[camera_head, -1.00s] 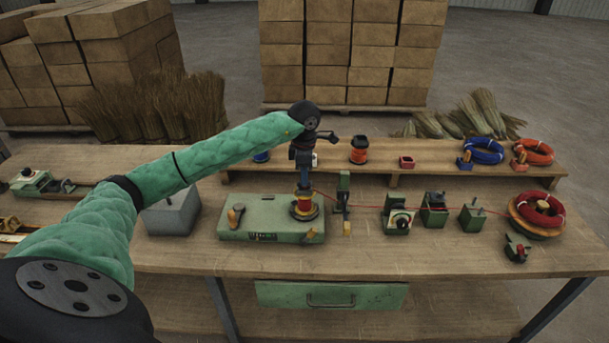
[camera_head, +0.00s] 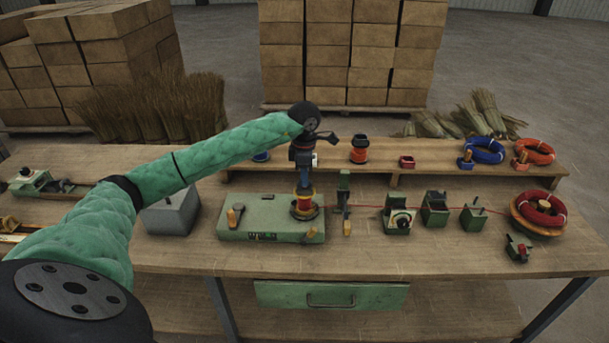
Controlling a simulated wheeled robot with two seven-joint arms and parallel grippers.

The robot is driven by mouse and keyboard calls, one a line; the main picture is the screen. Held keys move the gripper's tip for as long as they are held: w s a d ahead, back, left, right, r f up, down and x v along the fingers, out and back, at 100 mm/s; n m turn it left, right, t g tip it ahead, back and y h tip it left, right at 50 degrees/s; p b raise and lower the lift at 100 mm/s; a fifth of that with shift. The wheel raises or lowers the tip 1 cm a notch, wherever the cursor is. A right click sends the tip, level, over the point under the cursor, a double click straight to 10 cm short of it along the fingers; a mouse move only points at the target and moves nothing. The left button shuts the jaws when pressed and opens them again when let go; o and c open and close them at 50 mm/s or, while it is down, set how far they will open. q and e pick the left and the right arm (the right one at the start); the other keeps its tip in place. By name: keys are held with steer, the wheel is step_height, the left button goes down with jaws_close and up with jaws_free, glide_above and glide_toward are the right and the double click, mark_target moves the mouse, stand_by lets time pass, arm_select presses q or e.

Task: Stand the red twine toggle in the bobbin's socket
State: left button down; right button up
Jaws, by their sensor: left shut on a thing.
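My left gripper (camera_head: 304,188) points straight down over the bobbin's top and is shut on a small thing. That thing is mostly hidden by the fingers; it is in the place of the red twine toggle, but I cannot make out its shape or whether it is inside the socket. The red twine (camera_head: 365,206) runs nearly level from the bobbin through the guides to the red coil (camera_head: 538,212) at the right. My right gripper is not in view.
A green post (camera_head: 343,190) stands close right of the bobbin. Several green guide blocks (camera_head: 400,218) stand farther right. A raised shelf (camera_head: 437,176) behind holds an orange spool (camera_head: 359,149), a red box and blue and orange coils. The front of the bench is clear.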

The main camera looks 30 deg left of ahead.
arm_select(q)
steer(key=shift+f, duration=0.2)
steer(key=c, duration=1.5)
jaws_free()
steer(key=shift+c, duration=0.2)
steer(key=shift+r+p, duration=1.35)
steer(key=shift+r, duration=4.15)
steer(key=shift+d+f, duration=0.1)
